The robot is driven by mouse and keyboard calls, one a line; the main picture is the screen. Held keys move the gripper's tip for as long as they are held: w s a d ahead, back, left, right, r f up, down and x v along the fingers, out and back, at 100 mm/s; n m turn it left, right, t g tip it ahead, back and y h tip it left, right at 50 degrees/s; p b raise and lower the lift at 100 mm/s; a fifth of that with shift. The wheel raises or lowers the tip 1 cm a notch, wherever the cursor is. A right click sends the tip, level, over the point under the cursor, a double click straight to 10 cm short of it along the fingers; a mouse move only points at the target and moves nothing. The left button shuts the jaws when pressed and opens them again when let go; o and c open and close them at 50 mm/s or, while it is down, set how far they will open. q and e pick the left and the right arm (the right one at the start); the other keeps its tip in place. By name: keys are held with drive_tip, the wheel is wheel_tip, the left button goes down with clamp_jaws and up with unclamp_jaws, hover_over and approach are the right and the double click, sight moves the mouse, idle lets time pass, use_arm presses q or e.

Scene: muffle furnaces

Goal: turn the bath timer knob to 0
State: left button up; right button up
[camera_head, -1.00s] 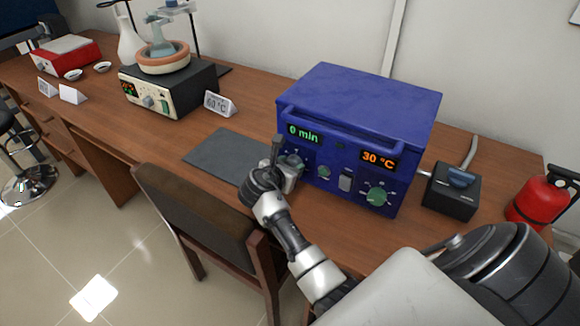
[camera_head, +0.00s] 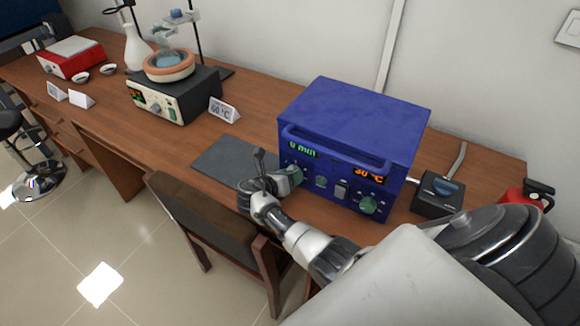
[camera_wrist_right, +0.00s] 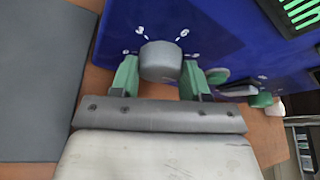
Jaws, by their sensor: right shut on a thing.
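The blue box-shaped unit (camera_head: 352,120) stands on the wooden bench. Its green display (camera_head: 303,149) reads "0 min", a little blurred, and its orange display (camera_head: 369,176) reads "30 °C". My right gripper (camera_head: 287,178) is at the lower left of its front panel, below the green display. In the right wrist view, the timer knob (camera_wrist_right: 160,62) is a grey round knob between the green fingers of my right gripper (camera_wrist_right: 160,80), which is shut on it. Marks including "3" and "6" show around it. The knob's exact pointer setting cannot be made out. My left gripper is not in view.
Other knobs (camera_head: 368,204) and a switch (camera_head: 342,190) sit right of the gripper. A dark mat (camera_head: 228,158) lies left of the unit. A black box (camera_head: 437,193) and red extinguisher (camera_head: 513,198) are right. A chair (camera_head: 205,218) stands in front.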

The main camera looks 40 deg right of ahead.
drive_tip(key=shift+n+g, duration=0.3)
idle(0.4)
drive_tip(key=o, duration=0.9)
